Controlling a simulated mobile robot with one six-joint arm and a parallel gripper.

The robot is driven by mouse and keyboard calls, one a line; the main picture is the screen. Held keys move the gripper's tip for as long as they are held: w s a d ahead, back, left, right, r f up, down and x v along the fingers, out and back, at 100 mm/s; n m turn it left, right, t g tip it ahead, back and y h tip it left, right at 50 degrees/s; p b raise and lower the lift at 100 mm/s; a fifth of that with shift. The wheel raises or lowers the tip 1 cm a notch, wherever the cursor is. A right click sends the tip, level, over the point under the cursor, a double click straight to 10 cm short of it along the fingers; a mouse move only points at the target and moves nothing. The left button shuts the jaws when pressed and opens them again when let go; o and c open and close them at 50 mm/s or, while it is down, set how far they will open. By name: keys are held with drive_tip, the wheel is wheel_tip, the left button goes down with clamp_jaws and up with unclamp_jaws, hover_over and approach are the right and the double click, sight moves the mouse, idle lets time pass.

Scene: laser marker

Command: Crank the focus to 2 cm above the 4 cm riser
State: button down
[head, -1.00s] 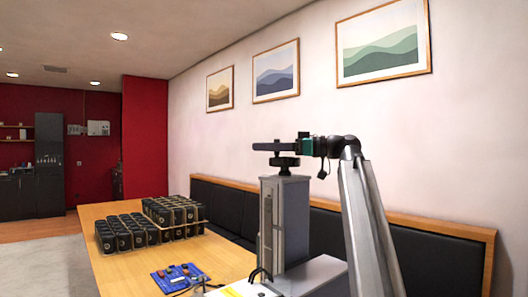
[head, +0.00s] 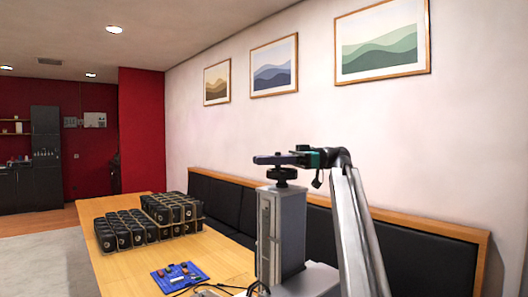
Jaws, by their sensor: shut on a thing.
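The laser marker's grey upright column (head: 282,235) stands at the near right end of the table. A dark round knob (head: 284,174) sits on its top, with a flat dark crank bar (head: 268,159) above it. My gripper (head: 301,158) comes in from the right, level with the bar, and is shut on the crank. The exact grip is small and dark. The 4 cm riser and the height of the laser head over it cannot be made out.
Rows of black boxes (head: 139,230) stand on the wooden table (head: 112,270). A blue circuit board (head: 179,277) with small parts and cables lies near the column. A black padded bench (head: 415,250) runs along the wall behind.

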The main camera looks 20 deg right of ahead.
drive_tip(key=shift+s+f+n+g+p, duration=0.2)
drive_tip(key=shift+s+n+g+p, duration=0.3)
drive_tip(key=shift+g+p, duration=0.5)
drive_tip(key=c, duration=1.7)
unclamp_jaws()
drive_tip(key=shift+w+r, duration=0.1)
drive_tip(key=shift+o, duration=0.2)
drive_tip(key=shift+r, duration=0.1)
